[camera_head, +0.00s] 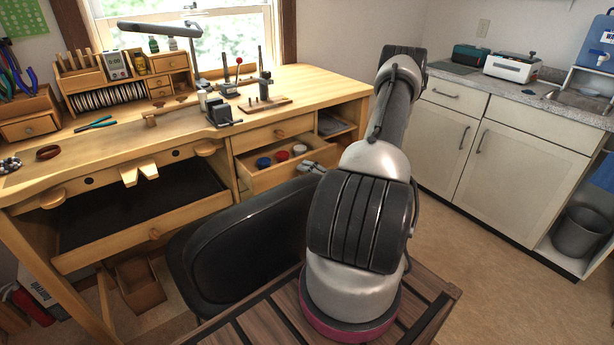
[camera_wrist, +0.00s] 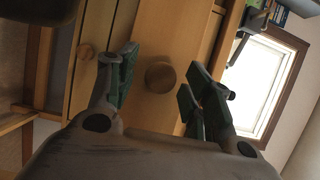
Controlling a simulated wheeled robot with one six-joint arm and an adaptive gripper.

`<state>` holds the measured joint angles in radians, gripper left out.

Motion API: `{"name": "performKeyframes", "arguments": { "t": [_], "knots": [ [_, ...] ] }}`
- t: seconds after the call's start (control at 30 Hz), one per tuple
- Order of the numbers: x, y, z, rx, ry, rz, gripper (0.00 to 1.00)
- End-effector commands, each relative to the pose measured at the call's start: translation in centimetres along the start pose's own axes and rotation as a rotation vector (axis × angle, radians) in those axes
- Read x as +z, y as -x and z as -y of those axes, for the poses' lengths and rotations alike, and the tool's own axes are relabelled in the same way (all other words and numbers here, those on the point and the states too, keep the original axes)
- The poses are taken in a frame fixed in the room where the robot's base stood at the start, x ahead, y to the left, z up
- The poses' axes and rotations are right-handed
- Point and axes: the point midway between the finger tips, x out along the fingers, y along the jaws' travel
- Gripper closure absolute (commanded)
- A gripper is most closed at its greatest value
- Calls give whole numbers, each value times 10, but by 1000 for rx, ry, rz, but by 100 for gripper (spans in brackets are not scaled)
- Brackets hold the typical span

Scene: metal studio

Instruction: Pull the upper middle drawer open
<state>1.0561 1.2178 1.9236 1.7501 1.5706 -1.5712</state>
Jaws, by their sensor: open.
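In the head view, a wooden drawer (camera_head: 262,182) with red, blue and white round things inside stands pulled out of the right part of the workbench, below a closed top drawer (camera_head: 255,138). My gripper (camera_head: 310,167) is at the front of the pulled-out drawer. In the wrist view, a round wooden knob (camera_wrist: 160,77) on a drawer front (camera_wrist: 150,112) shows between the two fingers of my gripper (camera_wrist: 159,80). The fingers are open, with gaps beside the knob. My arm hides part of the drawer's right side in the head view.
A black chair (camera_head: 230,235) stands left of my arm, close to the drawers. The workbench top (camera_head: 320,85) holds tools. White cabinets (camera_head: 510,170) stand at right, with open floor before them.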

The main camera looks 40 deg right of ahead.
Motion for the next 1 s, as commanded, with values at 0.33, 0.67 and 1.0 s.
{"name": "performKeyframes", "arguments": {
  "t": [0.33, 0.67, 1.0],
  "knots": [
    [0, 0, 0, 0, 0, 0, 100],
    [12, 36, -1, 3, -4, -6, 100],
    [46, 117, -1, 3, -2, -6, 100]
  ]
}}
